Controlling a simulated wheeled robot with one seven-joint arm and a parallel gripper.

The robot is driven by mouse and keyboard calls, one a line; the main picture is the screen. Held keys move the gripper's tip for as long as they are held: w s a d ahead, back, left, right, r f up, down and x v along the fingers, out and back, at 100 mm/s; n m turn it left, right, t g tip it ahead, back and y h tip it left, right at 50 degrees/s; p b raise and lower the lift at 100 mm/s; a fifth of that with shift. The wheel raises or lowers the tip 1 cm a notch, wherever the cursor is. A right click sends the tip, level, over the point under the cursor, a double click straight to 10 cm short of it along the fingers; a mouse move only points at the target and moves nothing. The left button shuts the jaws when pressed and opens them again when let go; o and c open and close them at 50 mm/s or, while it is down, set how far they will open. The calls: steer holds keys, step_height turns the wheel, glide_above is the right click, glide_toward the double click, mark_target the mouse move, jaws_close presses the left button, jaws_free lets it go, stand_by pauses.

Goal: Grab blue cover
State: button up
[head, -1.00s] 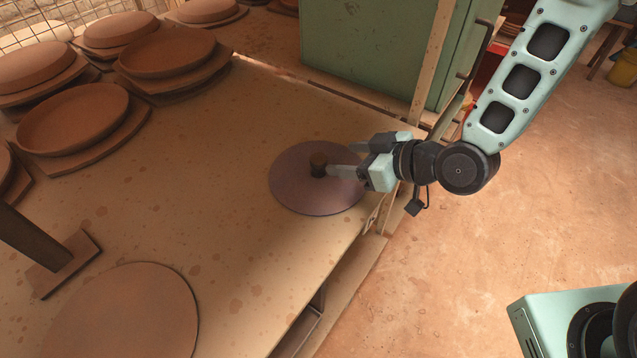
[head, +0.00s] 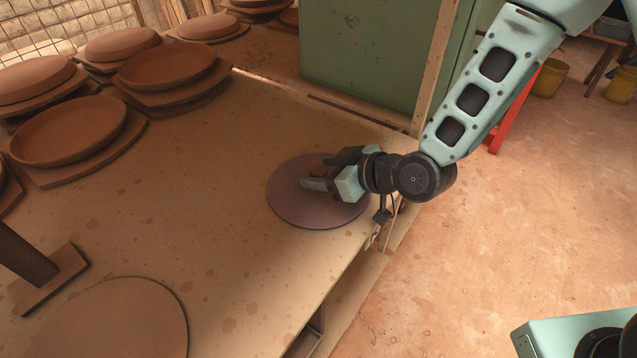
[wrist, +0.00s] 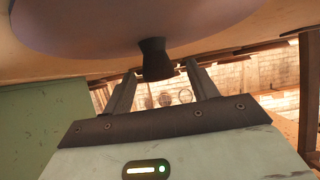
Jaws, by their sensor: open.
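The blue cover (head: 296,205) is a flat, round, bluish-purple disc with a short brown knob (head: 318,171) in its middle. It lies on the table near the right edge. In the wrist view the cover (wrist: 100,28) fills the top and its dark knob (wrist: 155,58) points down between my fingers. My gripper (head: 325,173) is low over the cover, with its open fingers on either side of the knob. In the wrist view my gripper (wrist: 161,75) shows a gap between each finger and the knob. Part of the cover is hidden behind my gripper.
Several brown clay dishes (head: 70,132) on boards stand at the left and back of the table (head: 200,190). A brown round disc (head: 115,325) lies at the front left. A green cabinet (head: 370,55) and wooden post (head: 434,70) stand behind. The table around the cover is clear.

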mark_target(321, 171)
steer(key=shift+x, duration=1.85)
steer(key=c, duration=1.2)
steer(key=shift+r, duration=0.15)
